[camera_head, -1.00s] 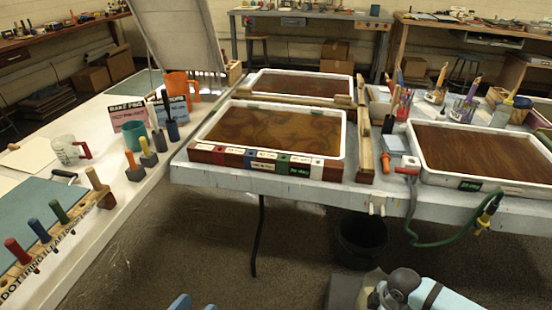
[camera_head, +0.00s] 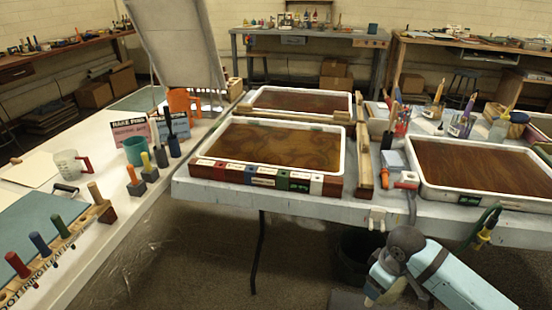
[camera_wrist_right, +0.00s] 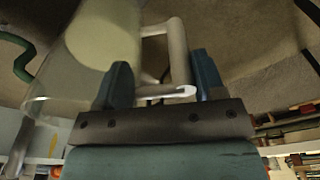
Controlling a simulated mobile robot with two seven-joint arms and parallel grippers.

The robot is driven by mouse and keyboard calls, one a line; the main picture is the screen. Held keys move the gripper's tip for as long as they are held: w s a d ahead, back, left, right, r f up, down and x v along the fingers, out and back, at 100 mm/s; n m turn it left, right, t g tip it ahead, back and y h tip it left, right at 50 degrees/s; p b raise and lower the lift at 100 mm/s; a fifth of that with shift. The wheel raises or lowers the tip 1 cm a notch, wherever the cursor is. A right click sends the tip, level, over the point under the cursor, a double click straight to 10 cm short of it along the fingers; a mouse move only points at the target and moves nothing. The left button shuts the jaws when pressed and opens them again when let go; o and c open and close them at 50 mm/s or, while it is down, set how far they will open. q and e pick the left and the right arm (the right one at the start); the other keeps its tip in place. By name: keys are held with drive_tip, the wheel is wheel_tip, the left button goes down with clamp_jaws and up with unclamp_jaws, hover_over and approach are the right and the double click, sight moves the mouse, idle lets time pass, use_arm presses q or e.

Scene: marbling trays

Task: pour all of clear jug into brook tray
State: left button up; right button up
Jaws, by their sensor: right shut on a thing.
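My right gripper (camera_wrist_right: 162,80) is shut on the pale handle of a see-through jug (camera_wrist_right: 62,72) in the right wrist view. The jug's body lies to the left of the fingers, and its fill level is unclear. In the head view my right gripper (camera_head: 373,292) is low at the lower right, in front of the table, and the jug cannot be made out there. My left gripper is out of view.
Another clear jug with a red handle (camera_head: 68,164) stands on the left table. A wooden rail (camera_head: 363,165) runs between the trays. A green hose (camera_head: 484,224) hangs over the right table edge. Brush jars (camera_head: 432,110) stand behind the right tray.

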drive_tip(key=w+r+m, duration=0.3)
drive_tip(key=r, duration=0.4)
drive_tip(key=w+a+r+m, duration=0.1)
drive_tip(key=w+r+m, duration=0.3)
drive_tip(key=r, duration=0.3)
drive_tip(key=shift+a+r+m+h, duration=0.15)
drive_tip(key=shift+a+m+h, duration=0.15)
drive_tip(key=shift+h, duration=0.1)
